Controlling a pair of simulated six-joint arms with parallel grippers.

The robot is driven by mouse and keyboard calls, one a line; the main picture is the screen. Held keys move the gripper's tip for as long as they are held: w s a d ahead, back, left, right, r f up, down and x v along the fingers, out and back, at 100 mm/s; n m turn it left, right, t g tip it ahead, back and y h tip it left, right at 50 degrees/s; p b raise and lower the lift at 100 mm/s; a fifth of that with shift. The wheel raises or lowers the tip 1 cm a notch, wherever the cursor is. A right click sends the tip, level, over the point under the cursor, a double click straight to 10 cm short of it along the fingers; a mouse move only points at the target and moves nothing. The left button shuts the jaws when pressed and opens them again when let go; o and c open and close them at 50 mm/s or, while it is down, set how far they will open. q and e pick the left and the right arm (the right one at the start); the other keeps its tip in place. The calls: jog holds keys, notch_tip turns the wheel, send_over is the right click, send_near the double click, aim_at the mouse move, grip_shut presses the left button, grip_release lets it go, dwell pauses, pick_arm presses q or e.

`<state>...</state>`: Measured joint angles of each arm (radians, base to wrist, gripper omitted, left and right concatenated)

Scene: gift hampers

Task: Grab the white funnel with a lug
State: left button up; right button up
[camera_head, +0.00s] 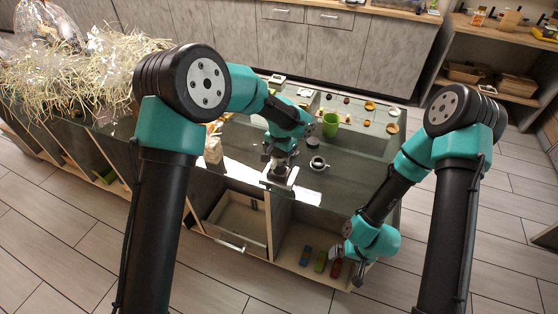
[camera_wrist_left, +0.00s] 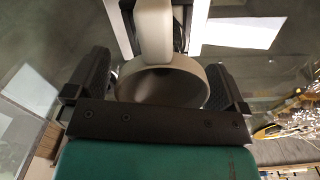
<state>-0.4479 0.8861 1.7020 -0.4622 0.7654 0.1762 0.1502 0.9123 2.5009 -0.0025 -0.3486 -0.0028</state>
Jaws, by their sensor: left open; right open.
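A pale, off-white round hollow piece with a narrower upright part, which looks like the white funnel (camera_wrist_left: 153,32), lies between the fingers of my left gripper (camera_wrist_left: 160,88) in the left wrist view. Both dark fingers stand apart, one at each side of it; whether either touches it I cannot tell. In the head view my left gripper (camera_head: 279,170) is low over the glass counter, and the funnel is mostly hidden beneath it. My right gripper (camera_head: 347,268) is open and empty, in front of the counter's lower right shelf. The lug is not clearly visible.
A green cup (camera_head: 330,125) and several small round items are further back. Straw-like shreds (camera_head: 80,75) cover the left end. Blue, green and red blocks (camera_head: 320,261) lie in the lower shelf.

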pick_arm(q)
jog(key=shift+c, duration=0.3)
jog(key=c, duration=1)
jog(key=shift+o, duration=0.2)
jog(key=shift+r, duration=0.55)
notch_tip(320, 180, up, 3)
jog(key=shift+f, duration=0.2)
jog(key=s+r, duration=0.1)
jog(key=s, duration=1.5)
jog(key=shift+r, duration=0.15)
